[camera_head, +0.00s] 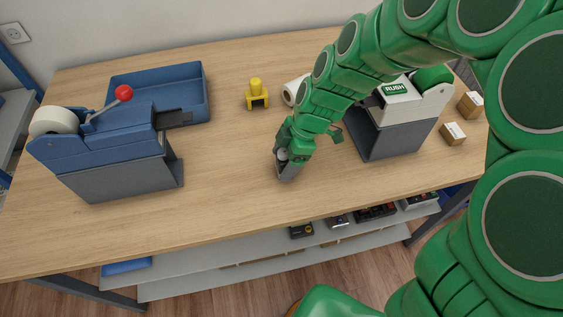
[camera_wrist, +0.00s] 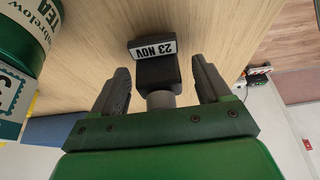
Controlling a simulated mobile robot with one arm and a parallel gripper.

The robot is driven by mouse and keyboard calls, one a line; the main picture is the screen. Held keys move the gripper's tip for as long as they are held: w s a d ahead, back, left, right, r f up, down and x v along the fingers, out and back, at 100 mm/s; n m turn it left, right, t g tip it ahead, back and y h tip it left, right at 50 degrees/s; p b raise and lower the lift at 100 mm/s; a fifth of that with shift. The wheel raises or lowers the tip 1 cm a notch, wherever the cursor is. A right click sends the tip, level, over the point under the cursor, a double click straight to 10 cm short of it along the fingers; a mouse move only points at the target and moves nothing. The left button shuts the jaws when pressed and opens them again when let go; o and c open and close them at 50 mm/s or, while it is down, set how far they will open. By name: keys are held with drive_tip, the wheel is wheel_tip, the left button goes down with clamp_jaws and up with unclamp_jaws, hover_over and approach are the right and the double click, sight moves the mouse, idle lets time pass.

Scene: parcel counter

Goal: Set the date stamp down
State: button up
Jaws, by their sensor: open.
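The date stamp (camera_wrist: 157,70) shows in the wrist view as a dark block with a white "23 NOV" label and a grey handle. It sits between the two fingers of my gripper (camera_wrist: 163,85), with a visible gap on each side. My gripper is open around it. The stamp appears to be on the wooden counter, though its contact with the wood is not clear. In the head view my gripper (camera_head: 287,168) is low over the middle of the counter (camera_head: 225,165), near its front edge, and mostly hides the stamp.
A blue machine (camera_head: 100,150) with a red-knobbed lever and a blue tray (camera_head: 160,78) stand left. A yellow holder (camera_head: 257,95) and a white roll (camera_head: 292,91) lie behind my gripper. A grey-white "RUSH" machine (camera_head: 385,130) and small boxes (camera_head: 452,133) stand right.

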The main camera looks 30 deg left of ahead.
drive_tip(key=v, duration=1)
